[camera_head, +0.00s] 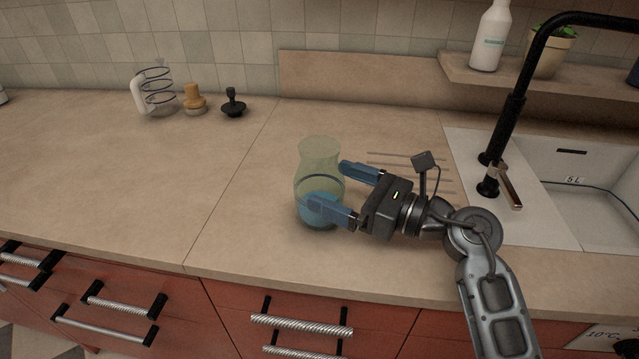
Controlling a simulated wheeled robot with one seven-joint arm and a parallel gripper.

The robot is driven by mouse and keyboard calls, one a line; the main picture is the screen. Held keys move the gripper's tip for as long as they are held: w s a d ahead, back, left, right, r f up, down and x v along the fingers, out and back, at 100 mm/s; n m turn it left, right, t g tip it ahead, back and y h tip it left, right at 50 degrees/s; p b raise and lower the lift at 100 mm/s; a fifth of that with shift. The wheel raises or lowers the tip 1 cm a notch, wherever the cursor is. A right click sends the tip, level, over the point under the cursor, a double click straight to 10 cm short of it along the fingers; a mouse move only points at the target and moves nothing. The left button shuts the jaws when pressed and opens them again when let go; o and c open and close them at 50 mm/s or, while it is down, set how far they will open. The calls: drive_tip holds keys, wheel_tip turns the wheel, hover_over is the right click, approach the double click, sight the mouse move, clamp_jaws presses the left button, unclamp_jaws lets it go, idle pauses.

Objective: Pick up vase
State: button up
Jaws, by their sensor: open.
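The vase (320,158) is a translucent green-yellow vessel with a flared rim and a dark band, standing upright on the counter. Its lower part looks blue. My gripper (331,186) is at the right of the vase, pointing left, with its two blue fingers spread apart. The near finger overlaps the lower front of the vase in the picture, and the far finger lies to the right of its upper body. I cannot tell whether either finger touches the vase.
The beige counter (110,200) is clear to the left. A glass press with a white handle (143,92), a wooden-topped object (194,99) and a black tamper (233,103) stand at the back left. A black faucet (507,110) and sink (590,165) are at the right.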

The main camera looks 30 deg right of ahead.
sight(317, 179)
drive_tip(key=p+x, duration=0.1)
drive_tip(key=x, duration=0.3)
drive_tip(key=shift+w+a+r, duration=0.1)
drive_tip(key=shift+a, duration=0.1)
drive_tip(key=c, duration=1)
